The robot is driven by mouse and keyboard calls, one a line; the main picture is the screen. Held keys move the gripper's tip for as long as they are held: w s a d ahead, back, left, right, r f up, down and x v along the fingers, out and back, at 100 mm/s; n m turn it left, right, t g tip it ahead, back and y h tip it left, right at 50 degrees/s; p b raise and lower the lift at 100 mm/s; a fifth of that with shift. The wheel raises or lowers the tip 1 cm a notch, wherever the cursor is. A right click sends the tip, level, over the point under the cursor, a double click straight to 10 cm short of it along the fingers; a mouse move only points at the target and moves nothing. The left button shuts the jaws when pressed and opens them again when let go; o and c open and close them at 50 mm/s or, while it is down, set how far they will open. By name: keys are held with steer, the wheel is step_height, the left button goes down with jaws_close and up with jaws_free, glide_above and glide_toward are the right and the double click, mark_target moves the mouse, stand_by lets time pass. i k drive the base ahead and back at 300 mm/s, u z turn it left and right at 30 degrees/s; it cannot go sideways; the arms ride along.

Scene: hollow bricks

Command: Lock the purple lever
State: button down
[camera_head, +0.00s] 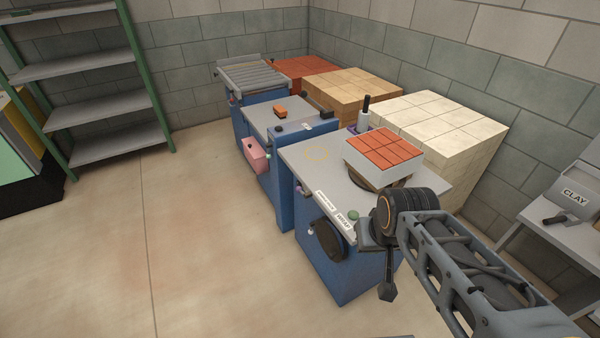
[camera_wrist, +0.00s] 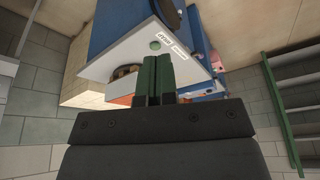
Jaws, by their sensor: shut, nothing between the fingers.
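A small purple part (camera_head: 351,128) shows on the far edge of the near blue machine, beside an upright grey post with a black handle (camera_head: 366,104). The bricks and the post partly hide it, and I cannot tell its locked or unlocked position. My gripper (camera_wrist: 157,58) has two dark green fingers pressed together with nothing between them. In the wrist view it overlaps the machine's grey top (camera_wrist: 120,58) near a green button (camera_wrist: 155,45). The purple part is not clear in the wrist view. In the head view my arm reaches in from the lower right, over the machine's near corner.
Red bricks (camera_head: 382,150) sit on a block on the near machine. A second blue machine (camera_head: 260,165) with a pink box (camera_head: 256,155) stands beyond. Brick stacks (camera_head: 440,125) line the wall behind. A CLAY bin (camera_head: 575,192) stands right. The floor (camera_head: 200,240) at left is clear.

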mark_target(298, 189)
steer(key=u, duration=0.5)
steer(key=i, duration=0.85)
steer(key=u, duration=0.65)
